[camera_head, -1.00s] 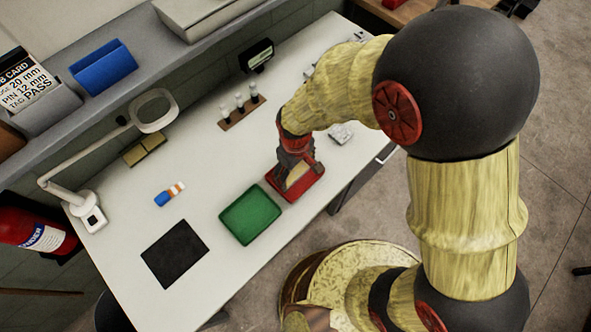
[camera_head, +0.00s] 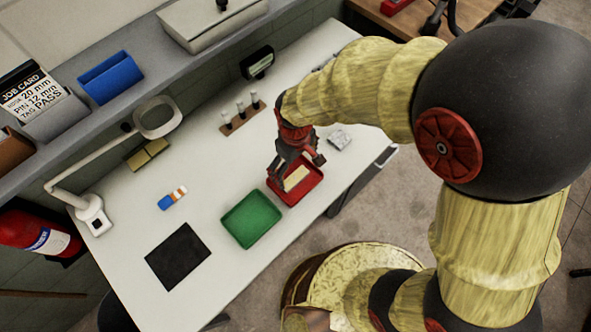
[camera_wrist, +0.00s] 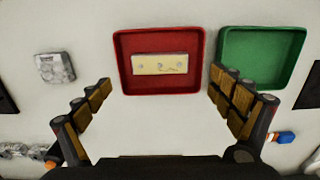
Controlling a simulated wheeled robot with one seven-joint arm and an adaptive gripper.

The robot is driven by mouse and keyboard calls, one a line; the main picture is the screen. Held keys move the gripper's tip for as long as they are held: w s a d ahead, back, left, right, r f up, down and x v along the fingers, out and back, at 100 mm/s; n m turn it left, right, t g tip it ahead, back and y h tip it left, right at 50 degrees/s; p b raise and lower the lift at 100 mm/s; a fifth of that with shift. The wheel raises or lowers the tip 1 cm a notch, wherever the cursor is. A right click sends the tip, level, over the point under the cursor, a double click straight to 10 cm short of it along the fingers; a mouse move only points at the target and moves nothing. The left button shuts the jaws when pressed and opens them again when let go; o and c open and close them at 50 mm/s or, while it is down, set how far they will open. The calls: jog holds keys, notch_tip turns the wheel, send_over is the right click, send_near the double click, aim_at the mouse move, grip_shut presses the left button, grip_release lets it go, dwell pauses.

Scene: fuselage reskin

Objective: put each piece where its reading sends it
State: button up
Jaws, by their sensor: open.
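A pale yellowish flat piece with small marks (camera_wrist: 160,64) lies in the red tray (camera_wrist: 160,88); it also shows in the head view (camera_head: 296,178). My gripper (camera_head: 283,180) is above the red tray in the head view. In the wrist view my gripper (camera_wrist: 158,95) has its fingers spread wide, with nothing between them. The green tray (camera_head: 251,218) stands beside the red one and looks empty; it shows in the wrist view (camera_wrist: 262,56). A job card (camera_head: 35,92) on the shelf reads "20 mm", "PIN 12 mm", "TAG PASS"; one word is unclear.
A small grey block (camera_head: 340,139) lies right of the red tray. A pin rack (camera_head: 242,117), a small display (camera_head: 257,63), a lamp (camera_head: 92,211), a black mat (camera_head: 177,256) and a blue-orange item (camera_head: 172,198) are on the table (camera_head: 130,207).

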notch_tip(320, 180, up, 5)
jog(key=shift+r+p, duration=0.15)
jog(key=shift+p, duration=0.4)
jog(key=d+r+m+t, duration=0.2)
jog(key=d+r+m, duration=0.2)
jog(key=d+r, duration=0.8)
jog(key=s+d+r+m+t, duration=0.3)
jog(key=s+d+r+m, duration=0.3)
jog(key=d+r, duration=0.4)
jog(key=shift+s+d+r+t, duration=0.25)
jog(key=shift+s+d+t, duration=0.05)
jog(key=shift+s, duration=0.4)
